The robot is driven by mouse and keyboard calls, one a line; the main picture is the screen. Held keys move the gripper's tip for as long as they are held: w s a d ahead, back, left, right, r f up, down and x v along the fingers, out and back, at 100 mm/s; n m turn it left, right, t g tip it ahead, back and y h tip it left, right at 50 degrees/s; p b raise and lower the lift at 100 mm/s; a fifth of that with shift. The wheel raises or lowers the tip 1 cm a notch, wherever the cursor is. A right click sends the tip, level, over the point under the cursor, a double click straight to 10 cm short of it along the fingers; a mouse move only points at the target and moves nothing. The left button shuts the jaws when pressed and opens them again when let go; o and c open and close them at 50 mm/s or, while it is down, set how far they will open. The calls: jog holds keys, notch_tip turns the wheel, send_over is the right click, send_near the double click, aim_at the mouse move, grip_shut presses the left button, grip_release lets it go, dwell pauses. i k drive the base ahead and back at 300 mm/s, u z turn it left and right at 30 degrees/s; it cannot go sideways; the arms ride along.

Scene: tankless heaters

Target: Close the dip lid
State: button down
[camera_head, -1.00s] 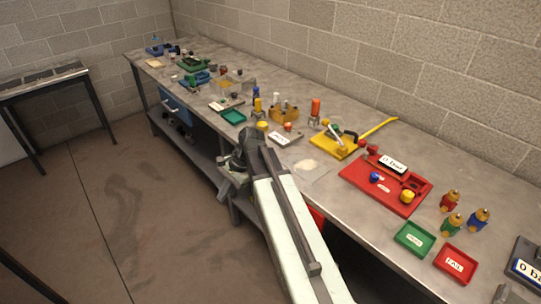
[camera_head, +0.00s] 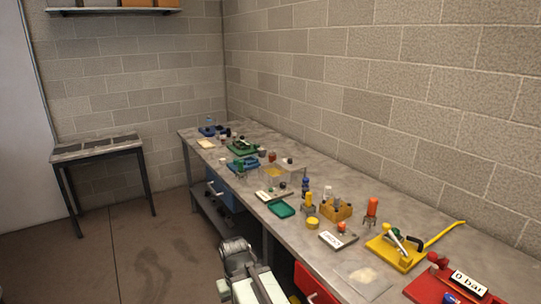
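A small clear box (camera_head: 292,168) with a yellowish inside stands mid-bench. It may be the dip, but I cannot make out its lid or how the lid stands. My gripper (camera_head: 236,246) is low in the picture, in front of the bench's near edge, well short of the clear box and apart from it. I see it from behind, above my arm. Its fingertips are not clear, so I cannot tell whether it is open or holds anything.
Along the bench (camera_head: 370,285) are a teal tray (camera_head: 281,209), a yellow fixture (camera_head: 396,252), a red board (camera_head: 428,291) and a wooden block (camera_head: 336,210). An open red drawer (camera_head: 315,285) is right of my arm. A side table (camera_head: 97,147) stands left; the floor between is clear.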

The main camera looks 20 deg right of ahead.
aim_at(289, 164)
jog(key=u, duration=0.4)
jog(key=i, duration=2.05)
jog(key=z, duration=0.3)
jog(key=i, duration=1)
jog(key=z, duration=0.6)
jog(key=k, duration=0.75)
jog(key=z, duration=0.25)
jog(key=i, duration=0.75)
jog(key=u, duration=0.2)
jog(key=k, duration=0.8)
jog(key=z, duration=0.2)
jog(key=i, duration=0.8)
jog(key=u, duration=0.1)
